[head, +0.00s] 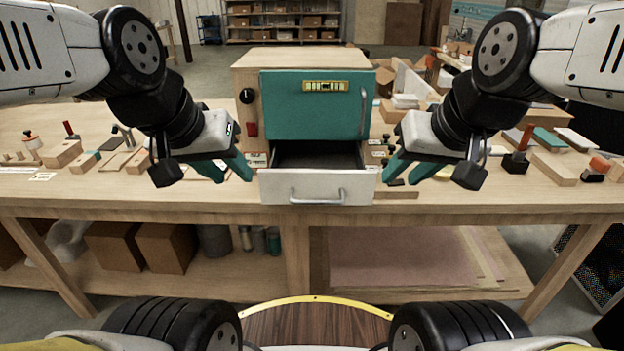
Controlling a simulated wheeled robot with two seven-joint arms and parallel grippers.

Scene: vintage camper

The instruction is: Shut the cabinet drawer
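The cabinet (246,82) is a light wooden box with a teal door (315,110), standing on the workbench in the head view. Below the door, a white drawer (272,187) with a silver handle (317,197) is pulled out toward me. Its dark inside shows and looks empty. My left gripper (232,171) is to the left of the drawer, with teal fingers apart and nothing between them. My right gripper (407,174) is to the right of the drawer, its teal fingers also apart and empty. Neither gripper appears to touch the drawer.
The wooden workbench (200,196) runs across the view. Wood blocks and small tools lie on it to the left and right of the cabinet. A white box (405,101) and clutter are behind my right gripper. Cardboard boxes (165,247) sit on the lower shelf.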

